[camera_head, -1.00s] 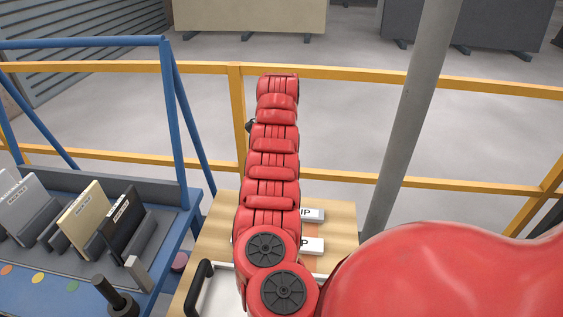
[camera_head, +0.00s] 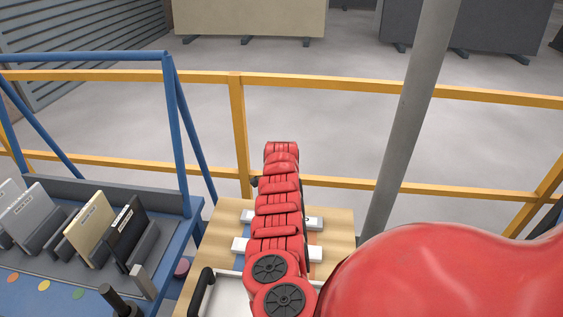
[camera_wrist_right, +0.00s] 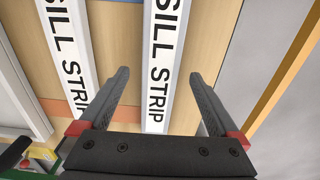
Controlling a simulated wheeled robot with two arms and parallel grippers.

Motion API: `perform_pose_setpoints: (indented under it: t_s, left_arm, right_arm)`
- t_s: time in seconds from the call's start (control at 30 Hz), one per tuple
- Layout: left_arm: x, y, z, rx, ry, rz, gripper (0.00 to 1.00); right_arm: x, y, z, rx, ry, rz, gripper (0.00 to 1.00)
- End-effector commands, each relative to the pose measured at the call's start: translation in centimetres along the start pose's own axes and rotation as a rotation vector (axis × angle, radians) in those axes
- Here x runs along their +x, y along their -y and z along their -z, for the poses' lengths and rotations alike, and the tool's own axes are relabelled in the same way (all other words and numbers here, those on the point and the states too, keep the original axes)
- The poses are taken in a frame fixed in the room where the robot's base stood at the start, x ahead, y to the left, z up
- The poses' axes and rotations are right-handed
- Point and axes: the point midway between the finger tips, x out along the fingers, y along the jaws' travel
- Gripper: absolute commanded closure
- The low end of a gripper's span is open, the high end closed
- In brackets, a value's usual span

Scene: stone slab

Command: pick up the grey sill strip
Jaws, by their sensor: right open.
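Two pale strips lettered "SILL STRIP" lie side by side on a wooden board. In the right wrist view one strip (camera_wrist_right: 160,45) runs between the fingers of my right gripper (camera_wrist_right: 159,73), and the other (camera_wrist_right: 66,50) lies to the left. My right gripper is open and empty, its fingertips spread either side of the nearer strip. I cannot tell its height above it. In the head view my red arm covers the middle of the far strip (camera_head: 314,222) and the near strip (camera_head: 240,246). Both look whitish; I cannot tell which is the grey one. My left gripper is out of view.
The wooden board (camera_head: 335,237) has bare room to the right. A white tray (camera_head: 228,290) with a black handle (camera_head: 203,287) stands at its near left. A blue rack (camera_head: 181,150) with upright tile samples is left. A yellow railing (camera_head: 340,183) and grey post (camera_head: 408,130) stand behind.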

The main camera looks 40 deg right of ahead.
Motion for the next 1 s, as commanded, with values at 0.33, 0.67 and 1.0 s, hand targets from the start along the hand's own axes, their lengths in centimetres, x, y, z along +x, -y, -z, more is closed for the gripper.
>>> perform_pose_setpoints:
  t_s: [0.33, 0.67, 1.0]
  left_arm:
    - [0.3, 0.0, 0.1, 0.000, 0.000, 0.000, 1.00]
    - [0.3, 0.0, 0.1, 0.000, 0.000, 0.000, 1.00]
    - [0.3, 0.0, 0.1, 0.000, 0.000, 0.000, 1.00]
  right_arm:
    - [1.9, 0.1, 0.0, 0.002, 0.000, 0.002, 0.03]
    - [1.9, 0.1, 0.0, 0.001, -0.001, 0.002, 0.53]
    - [1.9, 0.1, 0.0, 0.001, 0.000, 0.002, 1.00]
